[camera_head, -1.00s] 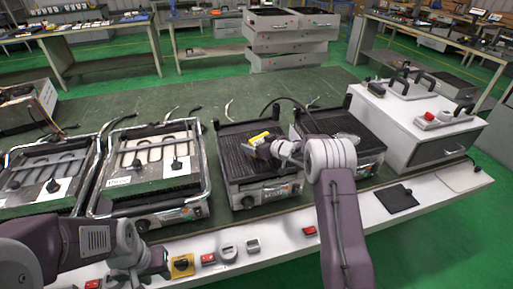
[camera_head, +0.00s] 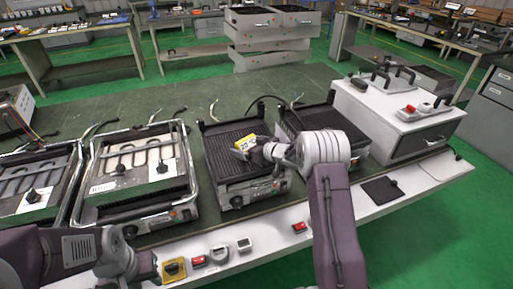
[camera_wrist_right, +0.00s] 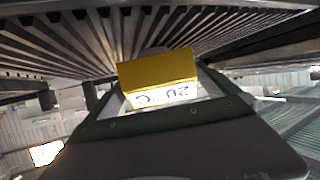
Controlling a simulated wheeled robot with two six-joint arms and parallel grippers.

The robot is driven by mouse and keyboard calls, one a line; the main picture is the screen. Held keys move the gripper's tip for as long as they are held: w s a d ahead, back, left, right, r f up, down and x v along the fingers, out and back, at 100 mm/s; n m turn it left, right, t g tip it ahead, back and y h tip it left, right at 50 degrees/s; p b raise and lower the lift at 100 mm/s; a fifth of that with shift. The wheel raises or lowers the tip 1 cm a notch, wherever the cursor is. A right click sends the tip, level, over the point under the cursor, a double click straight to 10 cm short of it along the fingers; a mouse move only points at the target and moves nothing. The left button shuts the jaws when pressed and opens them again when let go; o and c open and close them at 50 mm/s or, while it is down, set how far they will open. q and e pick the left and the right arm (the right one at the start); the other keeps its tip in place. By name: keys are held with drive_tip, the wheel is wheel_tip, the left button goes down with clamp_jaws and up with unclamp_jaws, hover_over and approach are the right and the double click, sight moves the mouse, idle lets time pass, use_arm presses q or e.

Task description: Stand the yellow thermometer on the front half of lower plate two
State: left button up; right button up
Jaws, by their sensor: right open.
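The yellow thermometer (camera_head: 244,145) with a white display is on or just above the dark ribbed plate (camera_head: 225,168) of the third appliance from the left, near its middle. Its display reads about 20 °C and appears upside down in the right wrist view (camera_wrist_right: 158,72). My right gripper (camera_head: 260,151) is open beside the thermometer, close to its right side in the head view; contact is not clear. The thermometer's base is hidden. My left gripper (camera_head: 150,268) hangs at the front edge of the table beside a yellow switch; its jaws are not clear.
Another dark ribbed appliance (camera_head: 306,118) stands to the right, partly behind my right arm. A white box (camera_head: 390,118) stands further right. Two framed heaters stand left. A yellow switch (camera_head: 174,268), a red switch (camera_head: 199,261) and small meters lie along the white front strip.

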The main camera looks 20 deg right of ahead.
drive_tip(key=v, duration=0.8)
drive_tip(key=shift+s+d+r+p, duration=0.15)
drive_tip(key=shift+s+r+p, duration=0.05)
drive_tip(key=shift+s+p, duration=0.15)
drive_tip(key=shift+h, duration=0.5)
drive_tip(key=s+a+f+m+g+h, duration=0.1)
drive_tip(key=s+a+f+g, duration=0.1)
drive_tip(key=s, duration=0.8)
drive_tip(key=s+a+f+m+g+h, duration=0.1)
drive_tip(key=s+g, duration=0.4)
drive_tip(key=s, duration=0.5)
drive_tip(key=s+a+f+m+g+h, duration=0.2)
drive_tip(key=s+f+m+g, duration=0.1)
drive_tip(key=s, duration=0.8)
drive_tip(key=shift+a+f+g, duration=0.25)
drive_tip(key=shift+a+g, duration=0.15)
drive_tip(key=shift+g, duration=0.1)
